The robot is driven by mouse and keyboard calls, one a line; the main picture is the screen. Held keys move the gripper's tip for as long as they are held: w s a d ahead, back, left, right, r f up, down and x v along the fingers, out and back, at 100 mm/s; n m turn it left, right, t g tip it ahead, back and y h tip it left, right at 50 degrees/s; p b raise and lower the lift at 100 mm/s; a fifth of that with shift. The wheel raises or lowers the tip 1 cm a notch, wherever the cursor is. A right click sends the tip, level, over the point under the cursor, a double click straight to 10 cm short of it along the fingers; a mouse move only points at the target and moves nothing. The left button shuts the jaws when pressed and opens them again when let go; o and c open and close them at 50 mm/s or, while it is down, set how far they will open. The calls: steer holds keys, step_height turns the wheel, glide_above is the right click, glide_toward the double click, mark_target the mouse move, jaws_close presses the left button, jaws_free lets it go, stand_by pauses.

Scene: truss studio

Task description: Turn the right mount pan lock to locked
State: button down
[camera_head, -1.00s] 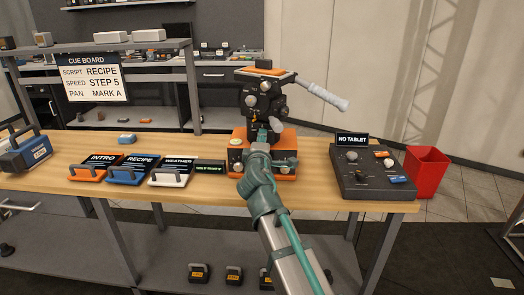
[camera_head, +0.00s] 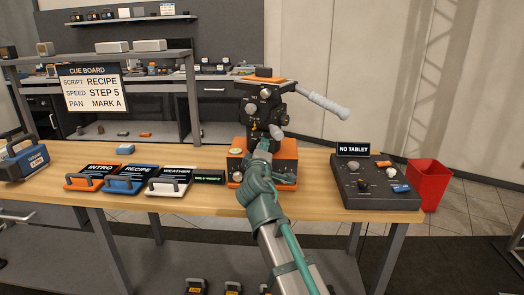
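The mount (camera_head: 262,104) is a black pan head with an orange top plate and a long grey handle (camera_head: 328,106) pointing right. It stands on an orange base (camera_head: 288,160) on the wooden bench. Several knobs show on its front, and a small lever (camera_head: 275,131) sticks out low on its right side; I cannot tell for certain which one is the pan lock. My gripper (camera_head: 262,148) is in front of the lower part of the mount, near that lever, and hides part of the base. Its fingers are too small and overlapped to tell whether they are open or touching anything.
A control box (camera_head: 375,190) with a "NO TABLET" sign stands right of the mount, with a red bin (camera_head: 428,186) beyond. INTRO, RECIPE and WEATHER cartridges (camera_head: 132,178) lie to the left. A cue board (camera_head: 93,88) reads RECIPE, STEP 5, MARK A. The front bench edge is mostly clear.

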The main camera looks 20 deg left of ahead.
steer(key=c, duration=0.8)
jaws_free()
steer(key=shift+s, duration=0.15)
steer(key=v, duration=0.7)
steer(key=shift+s+d, duration=0.15)
steer(key=shift+s, duration=0.2)
